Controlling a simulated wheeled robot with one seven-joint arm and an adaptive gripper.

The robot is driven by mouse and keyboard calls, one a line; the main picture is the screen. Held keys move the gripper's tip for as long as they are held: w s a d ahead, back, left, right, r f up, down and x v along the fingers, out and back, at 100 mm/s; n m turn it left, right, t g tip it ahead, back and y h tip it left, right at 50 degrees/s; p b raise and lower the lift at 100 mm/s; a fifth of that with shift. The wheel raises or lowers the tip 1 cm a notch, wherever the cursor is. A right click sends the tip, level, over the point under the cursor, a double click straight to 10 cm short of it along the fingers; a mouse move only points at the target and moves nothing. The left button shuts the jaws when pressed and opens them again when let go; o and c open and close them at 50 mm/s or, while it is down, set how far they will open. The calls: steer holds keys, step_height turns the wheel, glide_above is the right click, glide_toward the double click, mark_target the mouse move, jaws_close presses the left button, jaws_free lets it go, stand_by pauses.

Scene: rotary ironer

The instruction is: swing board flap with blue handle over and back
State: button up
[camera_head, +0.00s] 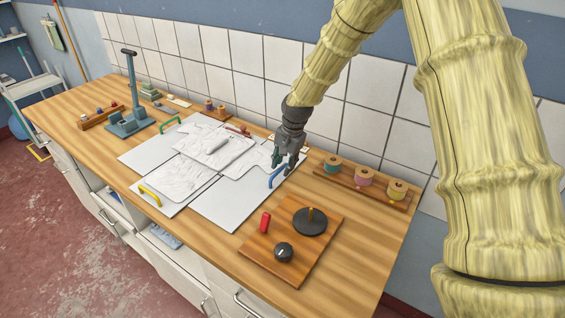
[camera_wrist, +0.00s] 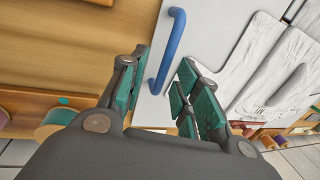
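The white folding board (camera_head: 228,203) lies flat on the wooden counter with a crumpled white cloth (camera_head: 180,178) spread over its middle. The blue handle (camera_head: 278,175) is on the flap at the board's right side. In the wrist view the blue handle (camera_wrist: 173,48) runs up between my fingers, with its lower end between the green pads. My gripper (camera_head: 284,162) is at the blue handle, pointing down. In the wrist view my gripper (camera_wrist: 160,85) is open, with gaps between the pads and the handle. A yellow handle (camera_head: 150,195) and a green handle (camera_head: 168,124) sit on other flaps.
A rack of thread spools (camera_head: 363,178) stands right of my gripper by the tiled wall. A wooden panel with a black dial (camera_head: 310,221), a knob and a red piece lies in front. A teal press stand (camera_head: 130,122) is at left.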

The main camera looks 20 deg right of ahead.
steer(key=shift+w+f, duration=0.5)
steer(key=shift+f, duration=0.05)
steer(key=shift+c, duration=1)
steer(key=shift+s+r, duration=0.25)
jaws_close()
steer(key=shift+o, duration=1)
jaws_free()
steer(key=shift+s, duration=0.15)
steer(key=shift+w+f, duration=0.15)
steer(key=shift+w, duration=0.1)
steer(key=v, duration=1.2)
steer(key=shift+w+a, duration=0.1)
